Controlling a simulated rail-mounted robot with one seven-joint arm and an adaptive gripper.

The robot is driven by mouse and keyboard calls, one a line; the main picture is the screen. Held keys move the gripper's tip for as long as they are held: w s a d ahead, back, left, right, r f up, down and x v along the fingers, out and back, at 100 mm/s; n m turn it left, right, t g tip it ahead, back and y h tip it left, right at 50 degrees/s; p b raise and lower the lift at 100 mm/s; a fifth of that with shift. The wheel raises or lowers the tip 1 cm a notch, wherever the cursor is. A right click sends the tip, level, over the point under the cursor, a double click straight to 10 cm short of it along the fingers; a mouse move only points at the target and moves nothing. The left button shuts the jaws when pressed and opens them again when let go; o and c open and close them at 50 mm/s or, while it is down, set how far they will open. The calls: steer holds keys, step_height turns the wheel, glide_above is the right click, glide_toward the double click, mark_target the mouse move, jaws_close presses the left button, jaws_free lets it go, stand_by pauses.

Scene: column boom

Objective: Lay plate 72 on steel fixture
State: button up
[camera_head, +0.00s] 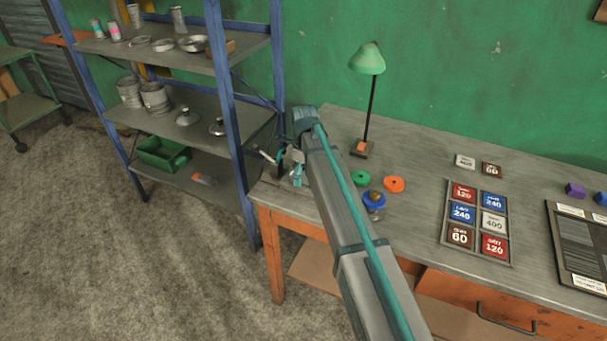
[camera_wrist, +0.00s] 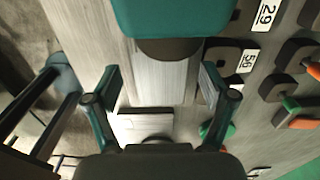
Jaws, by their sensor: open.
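My gripper (camera_head: 297,172) hangs over the left end of the workbench, with much of it hidden behind my arm. In the wrist view my gripper (camera_wrist: 160,78) has its two teal fingers wide apart. A pale brushed metal surface (camera_wrist: 158,82) shows between them; I cannot tell whether it is the steel fixture. A small white rectangle (camera_wrist: 145,125) lies near the palm. Dark pieces to the right carry white labels reading 29 (camera_wrist: 265,15) and 56 (camera_wrist: 247,60). I see no label reading 72. A teal block at the top covers part of the view.
A green lamp (camera_head: 367,60) stands at the back of the workbench (camera_head: 420,160). Green, orange and blue discs (camera_head: 394,184) lie right of my arm. A tray of numbered tiles (camera_head: 447,228) lies farther right. A blue-framed shelf (camera_head: 220,100) with cans stands close on the left.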

mark_target(303, 177)
steer(key=shift+r, duration=0.15)
step_height(303, 177, up, 12)
steer(key=b, duration=0.2)
stand_by(0.4)
